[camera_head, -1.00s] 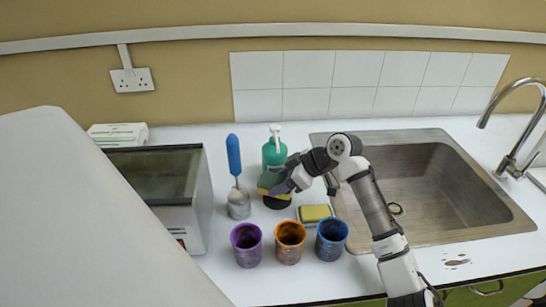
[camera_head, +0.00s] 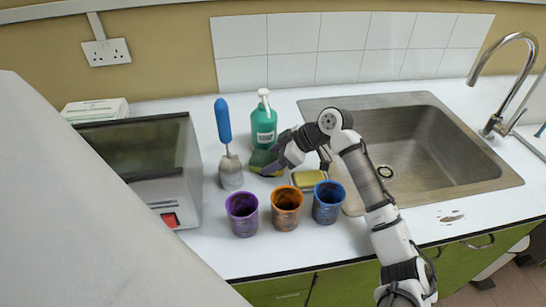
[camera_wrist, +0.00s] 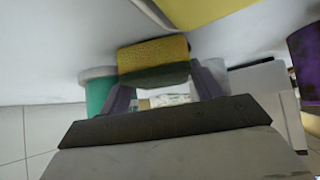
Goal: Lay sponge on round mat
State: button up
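My gripper (camera_head: 275,163) is shut on a yellow and green sponge (camera_wrist: 153,56), with a finger at each end of it in the wrist view. In the head view the sponge (camera_head: 262,158) is low over the counter, in front of the green pump bottle (camera_head: 264,128), and partly hidden by my gripper. I cannot make out the round mat clearly; the place under the sponge is mostly hidden. I cannot tell whether the sponge touches anything below.
A yellow block in a pale dish (camera_head: 310,180) lies right of the gripper. Purple (camera_head: 242,214), orange (camera_head: 287,208) and blue (camera_head: 328,202) cups stand in front. The sink (camera_head: 480,170) is at right.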

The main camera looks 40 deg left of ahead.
jog(key=shift+r, duration=0.2)
jog(key=shift+w+d+r, duration=0.1)
jog(key=shift+w+d, duration=0.05)
jog(key=shift+d, duration=0.05)
jog(key=b+v, duration=0.3)
jog(key=v, duration=0.8)
jog(key=shift+r, duration=0.2)
jog(key=shift+d, duration=0.1)
dwell(0.7)
